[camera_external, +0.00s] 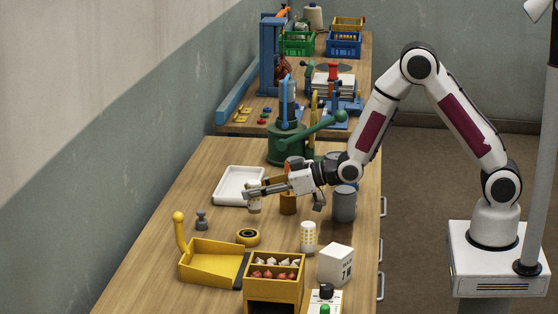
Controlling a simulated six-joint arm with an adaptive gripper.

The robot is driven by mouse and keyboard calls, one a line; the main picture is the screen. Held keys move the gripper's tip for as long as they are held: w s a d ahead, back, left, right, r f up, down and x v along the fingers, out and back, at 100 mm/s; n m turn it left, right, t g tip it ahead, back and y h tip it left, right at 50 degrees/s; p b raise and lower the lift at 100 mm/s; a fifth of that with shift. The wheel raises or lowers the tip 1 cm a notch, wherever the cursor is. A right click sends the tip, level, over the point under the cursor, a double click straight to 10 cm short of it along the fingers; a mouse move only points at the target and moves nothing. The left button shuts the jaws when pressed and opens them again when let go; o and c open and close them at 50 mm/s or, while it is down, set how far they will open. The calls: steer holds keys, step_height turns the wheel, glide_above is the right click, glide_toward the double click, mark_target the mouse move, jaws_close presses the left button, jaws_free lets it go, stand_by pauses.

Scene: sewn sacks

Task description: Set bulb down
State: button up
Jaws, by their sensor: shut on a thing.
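My gripper (252,191) reaches left over the workbench, shut on a small cream-and-tan thing that I take to be the bulb (254,207). Its upper part is hidden by the fingers, and it is too small to make out its exact shape. The gripper is near the right edge of a white tray (224,198). I cannot tell whether the bulb touches the bench.
A yellow-and-black tape roll (248,237), a grey weight (201,221), a patterned cup (308,237), a yellow scoop (211,263) and a yellow bulb box (274,284) stand in front. A green press (288,144) is behind.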

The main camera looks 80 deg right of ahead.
mark_target(255, 202)
steer(key=shift+f, duration=0.15)
steer(key=shift+f, duration=1.75)
steer(key=shift+f, duration=0.1)
steer(key=o, duration=1.1)
steer(key=v, duration=1.2)
steer(key=shift+r, duration=0.25)
